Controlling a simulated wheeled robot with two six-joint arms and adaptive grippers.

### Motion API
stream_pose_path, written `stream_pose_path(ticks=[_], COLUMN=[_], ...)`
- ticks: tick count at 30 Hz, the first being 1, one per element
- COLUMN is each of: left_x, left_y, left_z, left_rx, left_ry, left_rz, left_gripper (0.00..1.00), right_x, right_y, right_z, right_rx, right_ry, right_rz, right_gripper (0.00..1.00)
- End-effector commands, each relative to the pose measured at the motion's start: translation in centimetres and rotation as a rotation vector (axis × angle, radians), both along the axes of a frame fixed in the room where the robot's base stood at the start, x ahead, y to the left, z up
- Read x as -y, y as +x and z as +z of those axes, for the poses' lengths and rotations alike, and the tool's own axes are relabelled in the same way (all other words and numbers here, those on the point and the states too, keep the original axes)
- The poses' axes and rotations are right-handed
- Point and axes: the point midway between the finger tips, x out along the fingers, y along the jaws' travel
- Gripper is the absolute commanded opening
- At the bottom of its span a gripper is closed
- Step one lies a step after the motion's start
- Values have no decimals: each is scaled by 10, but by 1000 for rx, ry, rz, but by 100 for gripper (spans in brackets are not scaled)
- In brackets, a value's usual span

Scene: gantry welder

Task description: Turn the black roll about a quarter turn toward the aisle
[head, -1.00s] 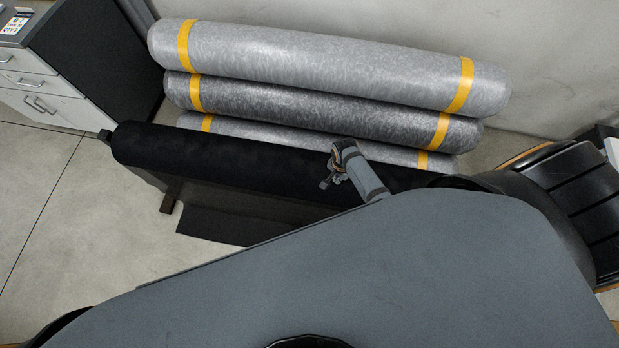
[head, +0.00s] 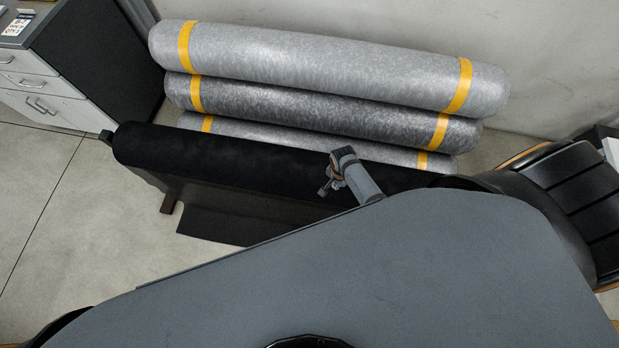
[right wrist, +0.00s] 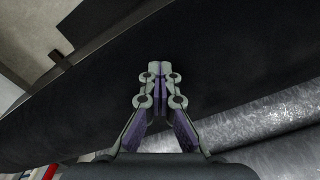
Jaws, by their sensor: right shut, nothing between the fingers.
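The black roll (head: 215,155) lies lengthwise in front of the grey rolls in the head view, with a loose black flap (head: 215,226) hanging down on its near side to the floor. It fills much of the right wrist view (right wrist: 230,75). My right gripper (head: 328,188) is at the roll's right part in the head view. In the right wrist view my right gripper (right wrist: 155,68) is shut and empty, its fingertips over the black surface. I cannot tell whether they touch it. My left gripper is not in view.
Several grey rolls with yellow bands (head: 325,65) are stacked against the wall behind. A drawer cabinet (head: 70,65) stands at the left. A black slatted object (head: 575,185) is at the right. Open floor (head: 60,240) lies at the left front.

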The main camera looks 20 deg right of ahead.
Motion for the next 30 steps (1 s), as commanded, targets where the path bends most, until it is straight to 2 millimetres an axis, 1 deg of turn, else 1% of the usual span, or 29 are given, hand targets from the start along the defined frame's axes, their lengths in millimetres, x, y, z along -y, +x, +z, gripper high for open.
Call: stream_pose_path(ticks=[1, 2, 9, 11, 21, 24, 30], left_x=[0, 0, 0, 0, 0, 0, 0], left_y=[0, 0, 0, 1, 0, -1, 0], left_z=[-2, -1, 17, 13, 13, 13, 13], left_rx=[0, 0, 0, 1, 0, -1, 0], left_ry=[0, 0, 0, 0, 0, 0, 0], left_rz=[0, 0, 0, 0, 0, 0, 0], left_gripper=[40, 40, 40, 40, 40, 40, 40], right_x=[0, 0, -6, -8, -16, -17, -17], right_y=[-7, -8, -15, -17, -29, -30, -30], right_z=[-6, -5, 23, 26, 61, 66, 67], right_rx=[-14, -15, -12, -9, -9, -9, -9], right_ry=[0, 0, 3, 3, 4, 3, 3], right_rz=[0, 0, 0, 0, -1, -1, -1], right_gripper=[0, 0, 0, 0, 0, 0, 0])
